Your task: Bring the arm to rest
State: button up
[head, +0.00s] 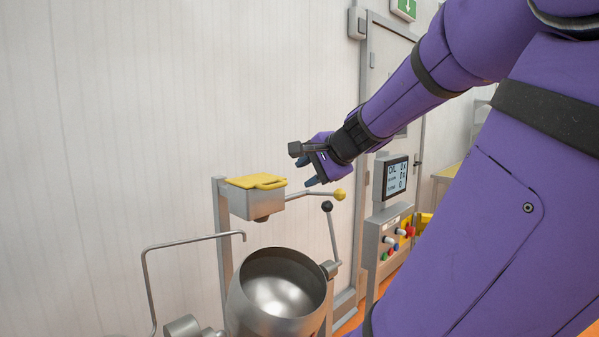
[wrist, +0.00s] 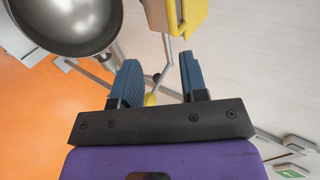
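My purple arm reaches in from the upper right of the head view. My gripper (head: 312,172) hangs in the air above and to the right of the yellow-lidded box. In the wrist view my gripper (wrist: 158,82) shows two blue fingers set apart with nothing between them. Behind the gap, apart from the fingers as far as I can tell, are a thin metal lever and its yellow knob (wrist: 151,99). The yellow knob also shows in the head view (head: 340,194), below the gripper.
A steel bowl (head: 280,285) stands below the box with the yellow lid (head: 256,181). A black-knobbed lever (head: 327,207) rises beside the bowl. A control panel with a screen (head: 396,178) stands to the right, before a door. A bent metal rod (head: 190,242) stands at left.

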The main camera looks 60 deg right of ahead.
jog(key=shift+a, duration=0.1)
dwell(0.3)
jog(key=w+a+f+n+g+y, duration=0.1)
jog(key=w+a+n+y, duration=0.1)
jog(key=a+n, duration=0.55)
jog(key=w+a+f+n+g+y, duration=0.2)
jog(key=a+n, duration=0.2)
jog(key=a, duration=0.7)
jog(key=s+a+f+n+g, duration=0.1)
jog(key=s+a+n, duration=0.1)
jog(key=a+n, duration=0.2)
jog(key=s+a+f+n+g+h, duration=0.1)
jog(key=s+a+f+n, duration=0.1)
jog(key=a+n, duration=0.3)
jog(key=shift+s+a+f, duration=0.15)
jog(key=shift+s+a, duration=0.2)
jog(key=shift+a, duration=0.5)
